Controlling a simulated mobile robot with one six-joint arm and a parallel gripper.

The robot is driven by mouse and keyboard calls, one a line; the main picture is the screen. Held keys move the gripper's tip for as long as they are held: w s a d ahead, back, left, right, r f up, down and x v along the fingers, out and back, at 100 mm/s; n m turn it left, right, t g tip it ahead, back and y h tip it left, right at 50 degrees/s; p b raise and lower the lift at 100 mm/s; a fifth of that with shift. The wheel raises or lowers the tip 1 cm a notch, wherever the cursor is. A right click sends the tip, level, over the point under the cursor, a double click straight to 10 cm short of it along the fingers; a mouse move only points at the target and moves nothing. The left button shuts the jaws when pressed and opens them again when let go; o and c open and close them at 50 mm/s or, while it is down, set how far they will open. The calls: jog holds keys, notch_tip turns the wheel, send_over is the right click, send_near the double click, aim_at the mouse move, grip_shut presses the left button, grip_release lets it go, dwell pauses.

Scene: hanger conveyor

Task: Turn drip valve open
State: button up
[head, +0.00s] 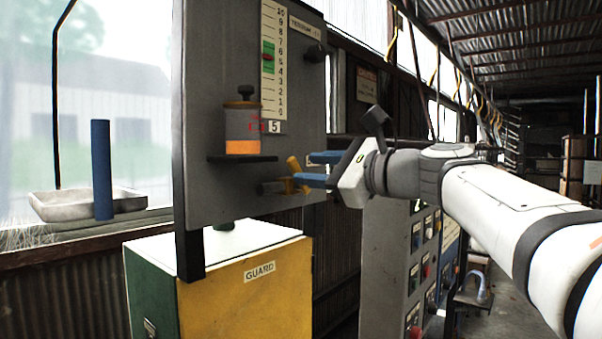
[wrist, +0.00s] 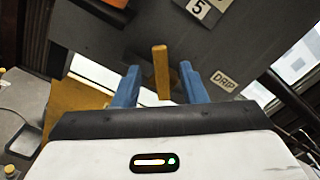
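The drip valve's yellow lever (head: 293,164) sticks up from a short pipe fitting low on the grey panel. My gripper (head: 309,169) has blue fingers and reaches in from the right, close to the lever. In the wrist view, the yellow lever (wrist: 160,70) stands between the two fingers. A gap shows on both sides of it, so the gripper is open and does not pinch it. A DRIP label (wrist: 227,80) is to the right of the lever in the wrist view. The lever's pivot is partly hidden.
An oil cup (head: 242,128) stands on a small shelf above the valve. A gauge scale (head: 273,62) is on the same grey panel (head: 215,60). A yellow and green GUARD box (head: 240,280) is below. A button cabinet (head: 385,260) stands to the right, under my arm.

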jog(key=shift+s+d, duration=0.35)
jog(key=shift+d, duration=0.1)
jog(key=shift+r, duration=0.1)
jog(key=shift+c, duration=1)
jog(key=shift+w+d+r+n+p, duration=0.15)
jog(key=shift+d+r+n+p, duration=0.05)
jog(key=shift+n+p, duration=0.25)
jog(key=shift+c, duration=0.7)
jog(key=d+r+n+p, duration=0.1)
jog(key=n, duration=0.2)
jog(key=w+d+r+n+g+p, duration=0.1)
jog(key=n+p, duration=0.1)
jog(key=n, duration=0.1)
jog(key=d+r+n+p, duration=0.1)
jog(key=d+n, duration=0.1)
jog(key=n, duration=0.1)
jog(key=shift+w+g+p, duration=0.3)
jog(key=shift+w+p, duration=0.05)
grip_shut()
jog(key=d+r+n+g+p, duration=0.2)
jog(key=d+n+p, duration=0.25)
jog(key=n, duration=0.45)
jog(key=w+a+f+n+p, duration=0.1)
jog(key=w+a+f+p, duration=0.1)
jog(key=a, duration=0.8)
jog(key=shift+w+f+p, duration=0.2)
jog(key=shift+f+p, duration=0.65)
jog(key=shift+f, duration=0.25)
